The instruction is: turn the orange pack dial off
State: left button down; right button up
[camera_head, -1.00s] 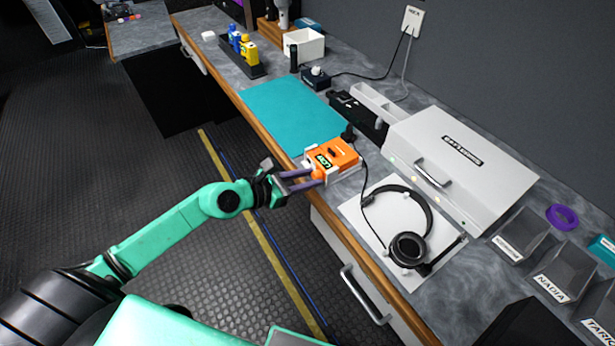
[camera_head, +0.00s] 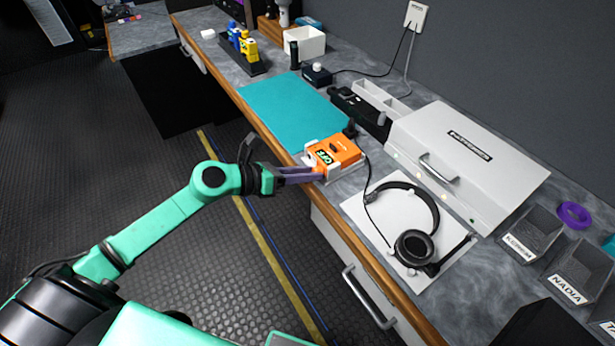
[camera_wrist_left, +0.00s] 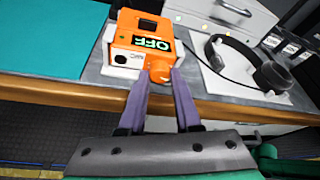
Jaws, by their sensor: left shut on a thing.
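The orange pack (camera_head: 337,151) sits in a white cradle at the front edge of the counter. Its label reads OFF, clearest in the left wrist view, where the pack (camera_wrist_left: 128,38) fills the upper middle. The orange dial (camera_wrist_left: 158,68) sticks out of the pack's front face. My left gripper (camera_wrist_left: 160,80) is shut on the dial, with a purple finger on either side of it. In the head view, the left gripper (camera_head: 318,174) reaches the pack from the left and hides part of the dial. My right gripper is not in view.
A teal mat (camera_head: 292,108) lies behind and left of the pack. A headset (camera_head: 410,236) on a white sheet is to the right, with a cable near the pack. A white case (camera_head: 465,155) stands behind. The floor before the counter is clear.

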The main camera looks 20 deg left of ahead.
pick_arm(q)
jog(key=shift+w+n+h+b, duration=0.1)
jog(key=shift+n+h+b, duration=0.4)
jog(key=shift+n, duration=0.3)
jog(key=shift+g, duration=0.3)
jog(key=c, duration=0.6)
grip_release()
